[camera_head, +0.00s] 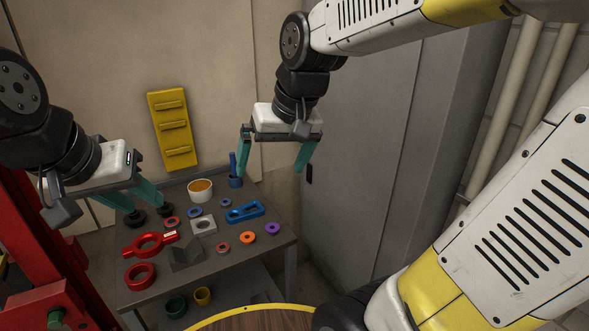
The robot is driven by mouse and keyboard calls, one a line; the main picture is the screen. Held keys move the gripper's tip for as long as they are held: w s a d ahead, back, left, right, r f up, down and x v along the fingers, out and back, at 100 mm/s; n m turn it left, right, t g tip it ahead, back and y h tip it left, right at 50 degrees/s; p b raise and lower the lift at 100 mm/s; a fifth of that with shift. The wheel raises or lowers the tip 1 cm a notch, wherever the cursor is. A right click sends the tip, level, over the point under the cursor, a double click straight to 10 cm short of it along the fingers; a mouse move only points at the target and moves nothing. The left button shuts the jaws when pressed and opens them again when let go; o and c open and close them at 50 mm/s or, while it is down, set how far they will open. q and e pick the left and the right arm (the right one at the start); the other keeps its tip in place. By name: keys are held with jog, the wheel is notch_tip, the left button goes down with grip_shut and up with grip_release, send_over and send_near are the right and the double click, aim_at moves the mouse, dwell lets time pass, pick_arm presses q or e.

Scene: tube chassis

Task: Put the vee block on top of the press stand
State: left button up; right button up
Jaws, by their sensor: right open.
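The vee block, a dark grey block with a V-shaped notch (186,253), sits on the front part of the grey workbench (262,249). I cannot tell for sure which thing is the press stand; a red frame (38,250) stands at the left edge, partly out of view. My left gripper (146,206) has its teal fingers apart near the bench's back left corner, close to black round parts (135,218). My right gripper (270,165) is open and empty, above the bench's back right, well away from the vee block.
A grey square plate with a hole (203,226), a red handled ring (150,244), a blue slotted part (245,211) and several coloured rings crowd the bench. A white cup (200,190) stands at the back. A round yellow-rimmed wooden top (255,320) is at the front.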

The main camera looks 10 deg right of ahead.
jog(key=s+d+t, duration=0.2)
jog(key=s+d, duration=0.3)
jog(key=s, duration=0.2)
jog(key=shift+s+r+m, duration=0.15)
jog(key=shift+r+m, duration=0.05)
jog(key=shift+m, duration=0.2)
